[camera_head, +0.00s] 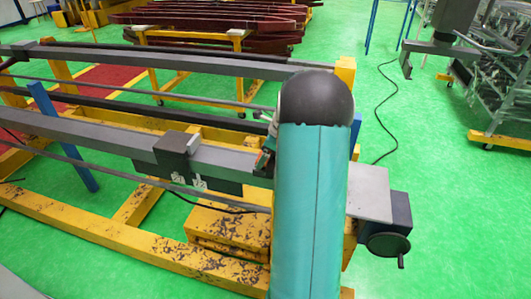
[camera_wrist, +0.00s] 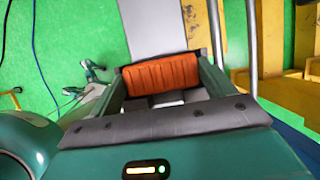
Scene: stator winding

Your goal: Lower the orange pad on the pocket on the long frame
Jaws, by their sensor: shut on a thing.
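In the wrist view, the orange pad (camera_wrist: 160,74) is ribbed and sits between the two fingers of my gripper (camera_wrist: 163,84), which is shut on it. A flat grey beam (camera_wrist: 152,25) of the long frame extends beyond the pad at the top. I cannot tell whether the pad touches the beam. In the head view, the long frame (camera_head: 110,130) runs from the left to behind my arm, with a dark grey block (camera_head: 177,154) on its near rail. My arm hides most of my gripper and the pad there. I cannot make out the pocket.
Yellow base beams (camera_head: 120,238) with worn paint lie low in front of the rails. A grey plate (camera_head: 370,193) and a handwheel (camera_head: 388,245) stand right of my arm. A black cable (camera_head: 388,95) lies on the green floor. Open floor is at the right.

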